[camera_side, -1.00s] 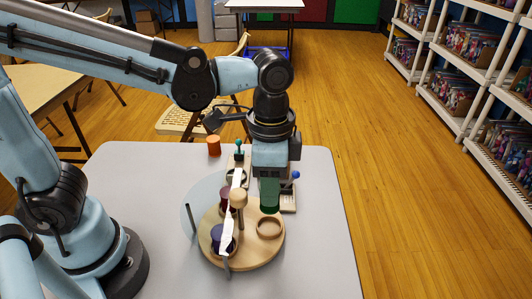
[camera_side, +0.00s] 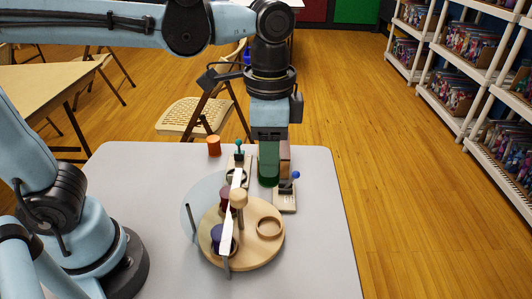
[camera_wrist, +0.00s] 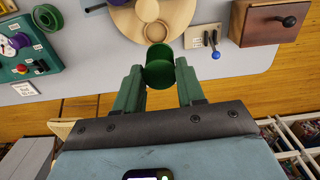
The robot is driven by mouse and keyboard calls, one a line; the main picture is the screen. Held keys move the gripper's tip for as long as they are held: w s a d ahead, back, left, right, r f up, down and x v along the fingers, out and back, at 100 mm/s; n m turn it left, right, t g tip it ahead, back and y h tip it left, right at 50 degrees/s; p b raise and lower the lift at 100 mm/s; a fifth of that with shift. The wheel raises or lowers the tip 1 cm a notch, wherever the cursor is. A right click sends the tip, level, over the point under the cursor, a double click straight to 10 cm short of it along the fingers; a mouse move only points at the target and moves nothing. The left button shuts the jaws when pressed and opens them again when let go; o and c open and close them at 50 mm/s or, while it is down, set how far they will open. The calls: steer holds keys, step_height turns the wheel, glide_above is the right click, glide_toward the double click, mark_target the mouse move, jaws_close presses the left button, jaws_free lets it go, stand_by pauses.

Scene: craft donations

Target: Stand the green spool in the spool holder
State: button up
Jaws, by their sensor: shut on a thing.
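My gripper (camera_wrist: 160,82) has green fingers shut on the green spool (camera_wrist: 160,72), which sits between the tips in the wrist view. In the side view my gripper and the spool (camera_side: 268,166) hang above the far part of the table and partly merge in colour. The spool holder (camera_side: 253,254) is a round wooden board with a centre post and knob (camera_side: 238,198). Its near-right ring (camera_side: 269,228) is empty. A purple spool (camera_side: 221,238) and a maroon spool (camera_side: 226,197) stand on it. The held spool is apart from the board.
A small board with a blue-ball lever (camera_side: 296,175) and a brown wooden box (camera_wrist: 270,22) stand behind the holder. An orange cylinder (camera_side: 213,146) stands at the far edge. The table's right side is clear.

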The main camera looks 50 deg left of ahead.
steer(key=w+a+n, duration=0.2)
steer(key=a+n, duration=0.1)
steer(key=a, duration=0.6)
steer(key=w+a+n, duration=0.3)
steer(key=a, duration=0.5)
steer(key=shift+s+d+f, duration=0.1)
steer(key=shift+d+f, duration=0.05)
steer(key=shift+f, duration=5.8)
steer(key=shift+f, duration=0.15)
steer(key=shift+f, duration=0.7)
steer(key=shift+f, duration=0.1)
steer(key=o, duration=0.9)
